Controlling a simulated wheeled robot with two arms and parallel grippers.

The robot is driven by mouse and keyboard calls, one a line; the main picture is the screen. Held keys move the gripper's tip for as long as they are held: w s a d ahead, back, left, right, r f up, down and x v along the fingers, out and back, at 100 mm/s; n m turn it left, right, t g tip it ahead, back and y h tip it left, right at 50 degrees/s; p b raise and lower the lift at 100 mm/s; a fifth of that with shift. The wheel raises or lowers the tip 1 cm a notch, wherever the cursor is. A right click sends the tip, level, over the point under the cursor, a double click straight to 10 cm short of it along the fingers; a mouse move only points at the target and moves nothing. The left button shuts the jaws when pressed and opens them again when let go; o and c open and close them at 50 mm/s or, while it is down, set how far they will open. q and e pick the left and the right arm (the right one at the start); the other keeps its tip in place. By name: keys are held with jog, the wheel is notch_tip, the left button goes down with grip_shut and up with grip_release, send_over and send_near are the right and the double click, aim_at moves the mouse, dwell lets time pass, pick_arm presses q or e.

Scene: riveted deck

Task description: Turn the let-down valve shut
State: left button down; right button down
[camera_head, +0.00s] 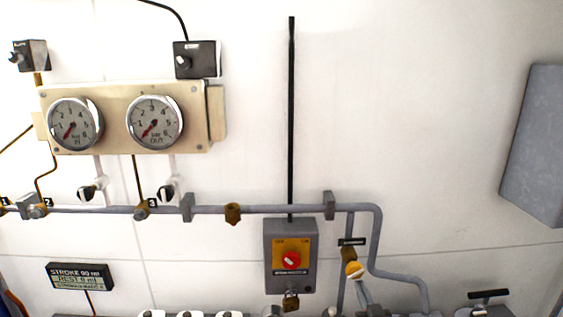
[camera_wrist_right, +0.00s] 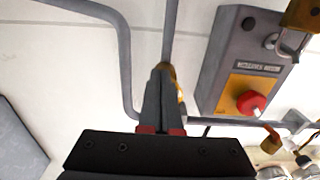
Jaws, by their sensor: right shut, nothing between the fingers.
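The let-down valve (camera_head: 348,254) is a small brass fitting under a dark label on a vertical grey pipe, right of the switch box in the head view. Its yellow handle (camera_head: 355,269) faces me. In the wrist view my right gripper (camera_wrist_right: 161,70) covers much of the valve (camera_wrist_right: 171,71); only slivers of brass and yellow show beside the fingers. Whether the tips touch the handle I cannot tell. My left gripper is not in view.
A grey switch box (camera_head: 290,255) with a red knob and padlock hangs left of the valve. A grey pipe (camera_head: 377,240) bends down close on the right. Two gauges (camera_head: 153,122) sit upper left. A grey cabinet (camera_head: 534,145) stands at far right.

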jog(key=shift+r, duration=0.3)
dwell(0.7)
jog(key=shift+a+f, duration=0.1)
jog(key=shift+a, duration=0.1)
jog(key=shift+a+b, duration=0.8)
jog(key=shift+b, duration=0.1)
jog(key=s, duration=0.6)
jog(key=shift+f, duration=0.35)
